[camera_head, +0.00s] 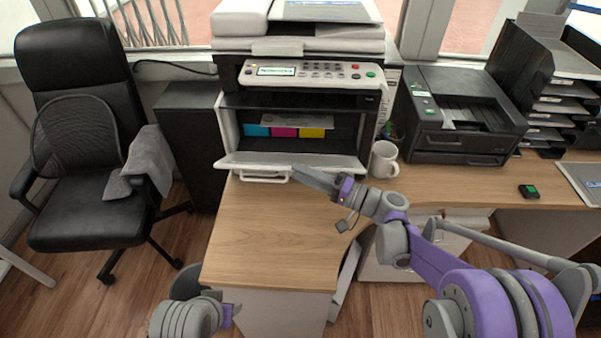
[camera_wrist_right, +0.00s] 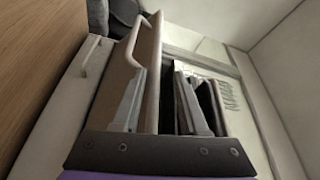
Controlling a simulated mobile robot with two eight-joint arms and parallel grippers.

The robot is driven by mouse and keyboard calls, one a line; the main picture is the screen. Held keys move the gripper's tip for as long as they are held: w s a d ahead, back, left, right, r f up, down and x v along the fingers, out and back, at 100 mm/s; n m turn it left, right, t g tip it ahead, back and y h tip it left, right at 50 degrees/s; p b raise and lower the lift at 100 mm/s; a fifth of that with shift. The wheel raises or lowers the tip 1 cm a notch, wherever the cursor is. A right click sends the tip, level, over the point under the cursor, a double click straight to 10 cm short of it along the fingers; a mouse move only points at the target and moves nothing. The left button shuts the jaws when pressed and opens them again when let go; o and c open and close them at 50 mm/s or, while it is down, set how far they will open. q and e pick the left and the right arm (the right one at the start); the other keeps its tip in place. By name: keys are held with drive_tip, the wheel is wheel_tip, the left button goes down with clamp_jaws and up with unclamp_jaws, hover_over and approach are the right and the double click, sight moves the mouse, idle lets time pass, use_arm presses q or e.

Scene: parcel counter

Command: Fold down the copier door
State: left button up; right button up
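The copier (camera_head: 300,75) stands at the back of the wooden counter, its front open. Cyan, magenta and yellow cartridges (camera_head: 284,132) show inside. Its light grey door (camera_head: 270,160) is swung down in front of the opening, close to level, with a white handle (camera_head: 263,178) at its front edge. My right gripper (camera_head: 303,176) is at that front edge, right of the handle. In the right wrist view its fingers (camera_wrist_right: 160,100) are apart, with the door's edge between or just beyond them; contact is unclear. My left gripper (camera_head: 232,310) is low in the head view, away from the copier, its fingers unclear.
A white mug (camera_head: 384,160) stands close right of the copier door. A black printer (camera_head: 462,115) and paper trays (camera_head: 560,95) are further right. A small dark device (camera_head: 529,191) lies on the counter. The counter (camera_head: 270,240) before the door is clear. A black chair (camera_head: 85,140) is left.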

drive_tip(key=w+f+b+v, duration=0.1)
drive_tip(key=f+b+v, duration=0.1)
drive_tip(key=v, duration=0.9)
drive_tip(key=shift+d, duration=0.5)
idle(0.3)
drive_tip(key=shift+s+f, duration=0.1)
idle(0.4)
drive_tip(key=s+a+f+g+h, duration=0.1)
drive_tip(key=s+f+h, duration=0.1)
drive_tip(key=s, duration=0.1)
drive_tip(key=s+a+f+g+h, duration=0.1)
drive_tip(key=s+h, duration=0.2)
drive_tip(key=s, duration=0.1)
drive_tip(key=s+f+g+h, duration=0.1)
drive_tip(key=s+f+h, duration=0.1)
drive_tip(key=s, duration=0.2)
drive_tip(key=shift+s+a+f+h, duration=0.2)
drive_tip(key=shift+a+f+h, duration=0.1)
drive_tip(key=shift+a+f, duration=0.1)
drive_tip(key=s+d+f+n+h, duration=0.2)
drive_tip(key=s+d+f+h, duration=0.3)
drive_tip(key=s+d+h, duration=0.75)
wheel_tip(320, 180, up, 14)
drive_tip(key=t+y+p, duration=0.1)
drive_tip(key=y+p, duration=0.1)
drive_tip(key=p, duration=1)
drive_tip(key=shift+w+a, duration=0.3)
drive_tip(key=shift+w, duration=0.15)
